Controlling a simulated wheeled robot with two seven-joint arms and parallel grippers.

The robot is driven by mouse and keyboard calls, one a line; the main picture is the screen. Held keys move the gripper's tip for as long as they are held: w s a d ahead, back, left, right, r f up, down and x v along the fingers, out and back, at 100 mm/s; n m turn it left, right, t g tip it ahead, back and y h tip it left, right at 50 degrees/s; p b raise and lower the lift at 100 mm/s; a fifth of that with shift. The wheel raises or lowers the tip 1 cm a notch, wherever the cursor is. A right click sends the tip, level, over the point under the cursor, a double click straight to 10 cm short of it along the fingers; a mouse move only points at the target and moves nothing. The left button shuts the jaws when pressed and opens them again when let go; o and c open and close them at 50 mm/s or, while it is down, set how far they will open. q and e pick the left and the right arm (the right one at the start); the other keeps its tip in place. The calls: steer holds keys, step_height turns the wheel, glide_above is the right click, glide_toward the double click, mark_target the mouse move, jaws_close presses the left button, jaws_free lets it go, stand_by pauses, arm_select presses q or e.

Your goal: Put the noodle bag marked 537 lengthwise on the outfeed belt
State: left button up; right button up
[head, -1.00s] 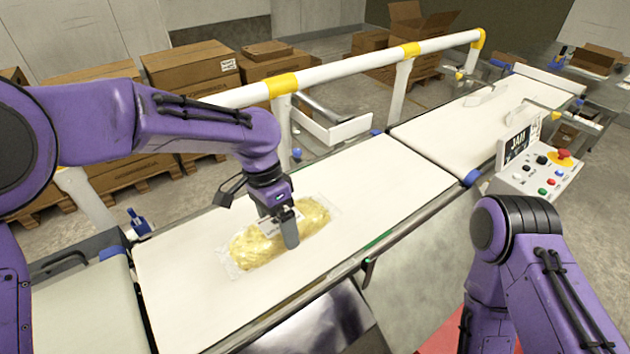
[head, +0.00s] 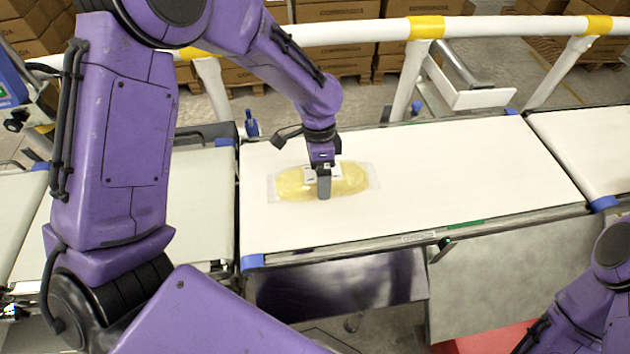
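A clear bag of yellow noodles (head: 349,181) with a white label lies flat on the wide white middle belt (head: 450,170), near its left end. Its long side runs along the belt. The number on the label is too small to read. My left gripper (head: 323,184) points down over the middle of the bag. One grey finger shows in front of the bag's near side; the other finger is hidden, so its grip on the bag is unclear. My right arm shows at the lower right, with its gripper out of view.
Narrower belts (head: 195,200) adjoin on the left, and another white belt (head: 590,140) on the right. A white rail with yellow bands (head: 427,27) runs behind, with cartons (head: 330,45) beyond. The middle belt right of the bag is clear.

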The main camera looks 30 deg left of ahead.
arm_select(q)
steer(key=shift+s+a+f, duration=0.2)
steer(key=shift+a, duration=0.05)
steer(key=shift+s+a+f+p, duration=0.2)
steer(key=shift+s+f+p, duration=0.1)
steer(key=shift+s+f, duration=0.15)
steer(key=shift+s+a+f+p, duration=0.2)
steer(key=shift+s+f+p, duration=0.15)
steer(key=shift+f, duration=0.15)
steer(key=shift+w+f, duration=0.2)
steer(key=shift+f, duration=0.3)
steer(key=shift+w+f, duration=0.15)
steer(key=shift+f, duration=0.3)
steer(key=shift+w+f, duration=0.1)
steer(key=shift+w, duration=0.05)
steer(key=o, duration=1.1)
steer(key=shift+s, duration=0.25)
steer(key=shift+o, duration=0.2)
steer(key=shift+w, duration=0.1)
steer(key=b+v, duration=0.2)
steer(key=v, duration=1)
steer(key=shift+d, duration=0.1)
arm_select(e)
steer(key=shift+s, duration=0.45)
